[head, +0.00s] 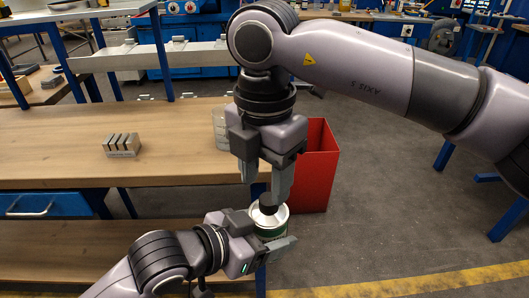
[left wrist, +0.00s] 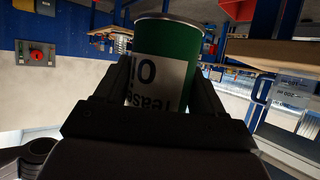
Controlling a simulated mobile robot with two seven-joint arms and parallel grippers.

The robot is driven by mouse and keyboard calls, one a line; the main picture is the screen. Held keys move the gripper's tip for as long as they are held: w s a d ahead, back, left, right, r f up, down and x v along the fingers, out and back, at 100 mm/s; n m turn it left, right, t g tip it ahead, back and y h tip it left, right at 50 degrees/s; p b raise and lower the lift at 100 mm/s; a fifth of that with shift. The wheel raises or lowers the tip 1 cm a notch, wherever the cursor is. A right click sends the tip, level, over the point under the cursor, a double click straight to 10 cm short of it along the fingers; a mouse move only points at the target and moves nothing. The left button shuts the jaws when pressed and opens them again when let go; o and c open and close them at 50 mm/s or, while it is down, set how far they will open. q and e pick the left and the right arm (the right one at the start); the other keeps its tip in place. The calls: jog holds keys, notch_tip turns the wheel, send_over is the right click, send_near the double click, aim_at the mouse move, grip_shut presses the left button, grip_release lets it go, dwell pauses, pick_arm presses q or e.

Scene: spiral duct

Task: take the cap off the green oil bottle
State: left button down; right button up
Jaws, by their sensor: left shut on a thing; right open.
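The green oil bottle (head: 270,231) is at the lower middle of the head view, held off the bench near its front right corner. It has a pale round top and a dark cap (head: 268,208). My left gripper (head: 267,243) is shut on the bottle's body from the left. The left wrist view shows the green bottle (left wrist: 192,38) with a white label, upside down there, between the left fingers (left wrist: 165,95). My right gripper (head: 265,190) points down over the cap, fingers open. Whether its fingertips touch the cap, I cannot tell.
A wooden workbench (head: 60,150) spans the left, with a slotted metal block (head: 121,146) on it. A red bin (head: 318,165) stands behind the right gripper. A grey object (head: 220,128) is partly hidden by that gripper. Floor on the right is mostly free.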

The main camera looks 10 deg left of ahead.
aim_at(268, 226)
jog(key=shift+f, duration=1.45)
